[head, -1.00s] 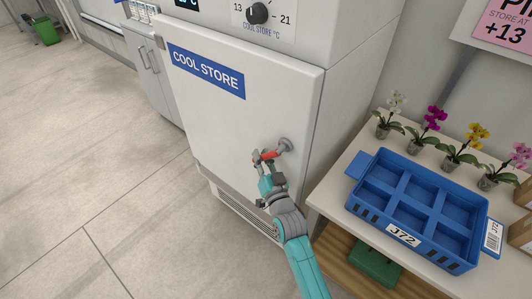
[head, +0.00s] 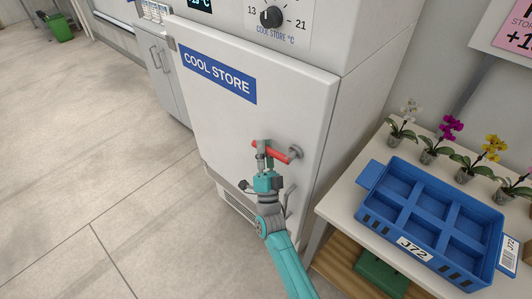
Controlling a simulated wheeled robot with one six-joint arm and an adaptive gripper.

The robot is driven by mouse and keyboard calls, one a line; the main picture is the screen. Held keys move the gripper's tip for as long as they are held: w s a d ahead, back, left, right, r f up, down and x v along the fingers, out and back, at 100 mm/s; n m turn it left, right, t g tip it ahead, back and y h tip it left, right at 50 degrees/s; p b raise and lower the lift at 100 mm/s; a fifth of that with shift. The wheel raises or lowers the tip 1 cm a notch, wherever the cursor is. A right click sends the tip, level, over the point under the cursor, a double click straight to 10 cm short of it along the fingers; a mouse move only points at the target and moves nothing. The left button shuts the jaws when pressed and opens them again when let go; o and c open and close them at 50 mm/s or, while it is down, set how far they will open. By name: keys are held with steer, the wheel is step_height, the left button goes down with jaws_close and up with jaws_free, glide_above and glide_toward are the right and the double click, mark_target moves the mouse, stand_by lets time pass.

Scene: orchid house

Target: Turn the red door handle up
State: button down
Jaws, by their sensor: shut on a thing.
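The red door handle (head: 271,149) is on the white cool store door (head: 235,125), near the door's right edge. Its grey round mount (head: 294,152) is at its right end. The red bar points left from the mount and slants slightly upward to the left. My gripper (head: 262,152) comes from below and is shut on the handle near its left end. The fingers cover part of the red bar. The door is closed.
A blue crate (head: 369,172) with empty compartments and a "J72" label stands on a white bench to the right. Several potted orchids (head: 447,131) stand behind it. A temperature dial (head: 271,17) is above the door. The floor at left is clear.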

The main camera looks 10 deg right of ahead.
steer(key=shift+r+m+t+h, duration=0.15)
steer(key=shift+r+m+h, duration=0.2)
steer(key=shift+m+h, duration=0.5)
steer(key=shift+r+m+t+h, duration=0.15)
steer(key=shift+r+m+h, duration=0.2)
steer(key=shift+m+h, duration=0.5)
steer(key=c, duration=1.3)
jaws_free()
steer(key=v, duration=1.2)
